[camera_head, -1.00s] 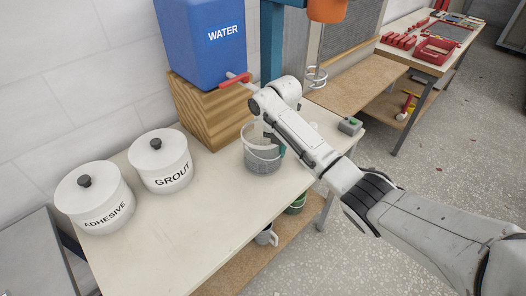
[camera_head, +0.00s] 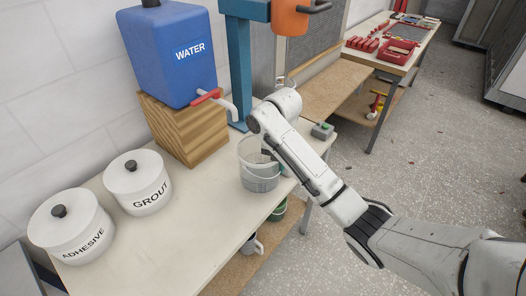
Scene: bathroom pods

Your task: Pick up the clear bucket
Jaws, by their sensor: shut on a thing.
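The clear bucket (camera_head: 259,178) is see-through, with a thin handle hanging across its front. It appears over the right part of the pale table (camera_head: 190,228), near the table's front edge. Whether its base touches the tabletop or hangs just above it, I cannot tell. My gripper (camera_head: 268,154) is at the right side of the bucket's rim, shut on it. My own arm partly hides the fingers and the bucket's right side.
White pots marked grout (camera_head: 150,196) and adhesive (camera_head: 83,240) stand on the left. A blue water tank (camera_head: 165,65) with a red tap sits on a wooden block (camera_head: 190,135) behind. A small grey-green box (camera_head: 322,131) lies at the right end. Open floor lies to the right.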

